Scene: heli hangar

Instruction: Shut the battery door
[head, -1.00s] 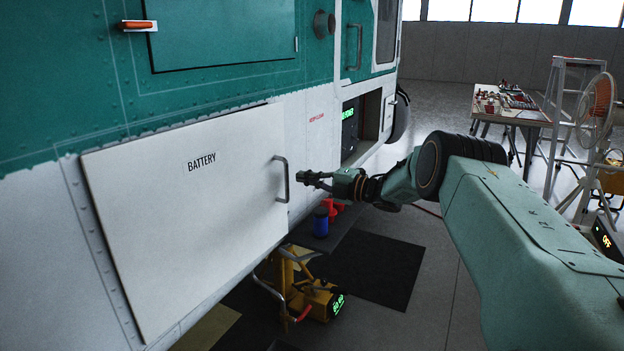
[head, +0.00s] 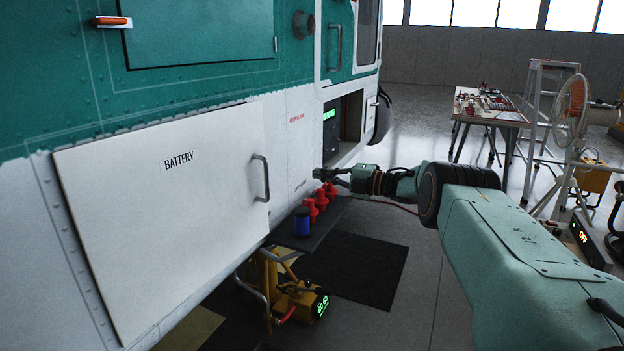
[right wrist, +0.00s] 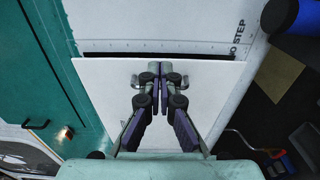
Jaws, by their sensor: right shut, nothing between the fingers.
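The battery door (head: 140,230) is a white panel marked BATTERY on the helicopter's side, filling the left of the head view. Its handle (head: 265,178) is a grey bar near the right edge. In the right wrist view, a dark gap shows along one edge of the door (right wrist: 105,85), between it and the fuselage, so it is slightly open. My right gripper (head: 320,180) is shut and empty, to the right of the handle and apart from it in the head view. In the right wrist view its fingers (right wrist: 154,70) cover the middle of the handle (right wrist: 184,80). My left gripper is not in view.
A yellow ground unit (head: 292,300) stands below the door. A table (head: 515,115), a ladder and a fan (head: 570,110) stand at right. Open floor lies between.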

